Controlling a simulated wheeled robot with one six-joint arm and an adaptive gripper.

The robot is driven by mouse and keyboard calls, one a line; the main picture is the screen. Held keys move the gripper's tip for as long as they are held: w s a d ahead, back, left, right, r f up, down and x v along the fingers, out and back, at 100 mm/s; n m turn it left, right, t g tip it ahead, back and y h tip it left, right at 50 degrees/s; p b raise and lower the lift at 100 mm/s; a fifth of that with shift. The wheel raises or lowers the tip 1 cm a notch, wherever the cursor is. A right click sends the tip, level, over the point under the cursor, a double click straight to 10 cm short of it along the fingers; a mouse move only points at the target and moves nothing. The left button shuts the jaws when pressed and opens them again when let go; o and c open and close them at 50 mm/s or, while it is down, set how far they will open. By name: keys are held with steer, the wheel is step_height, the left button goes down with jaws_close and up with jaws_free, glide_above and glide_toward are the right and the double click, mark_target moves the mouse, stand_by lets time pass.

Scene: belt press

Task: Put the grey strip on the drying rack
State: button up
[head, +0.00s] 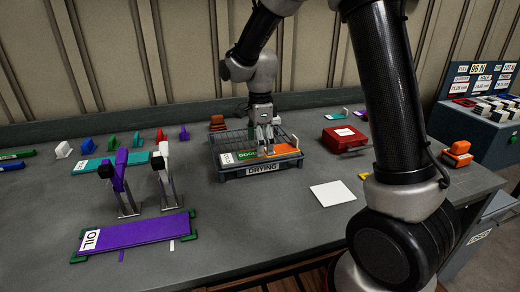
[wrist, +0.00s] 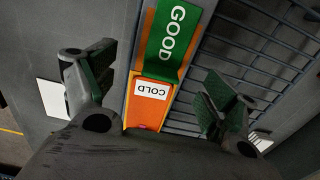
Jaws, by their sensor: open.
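The drying rack (head: 262,170) is a dark wire tray with a DRYING label, standing on the bench in the head view. Its bars also show in the wrist view (wrist: 262,42). A strip-like piece with a green GOOD part (head: 249,154) and an orange part (head: 286,149) lies on it. In the wrist view the green part (wrist: 172,38) adjoins the orange part (wrist: 147,112), which bears a COLD label. My gripper (head: 265,142) is just above this piece, with its fingers (wrist: 155,92) spread apart on either side. I cannot make out a grey strip.
A purple strip (head: 135,233) marked OIL lies at front left, near two upright clamps (head: 127,195). A teal strip (head: 95,169) lies behind. A red box (head: 344,138) and white square (head: 333,194) are right of the rack. Bench is clear between purple strip and square.

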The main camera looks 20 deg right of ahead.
step_height(320, 180, up, 10)
steer(key=s+d+r+n+t, duration=0.1)
steer(key=s+d+r+n, duration=0.3)
steer(key=s+d, duration=0.1)
steer(key=s+d+n+t, duration=0.1)
steer(key=s+d+n, duration=0.2)
steer(key=s, duration=0.4)
steer(key=s+d+r+n+t, duration=0.1)
steer(key=s+d+n, duration=0.2)
steer(key=s+n, duration=0.3)
steer(key=s+d+n+t, duration=0.1)
steer(key=s+d+n, duration=0.3)
steer(key=s, duration=0.5)
steer(key=shift+r+n, duration=0.25)
steer(key=shift+n, duration=0.25)
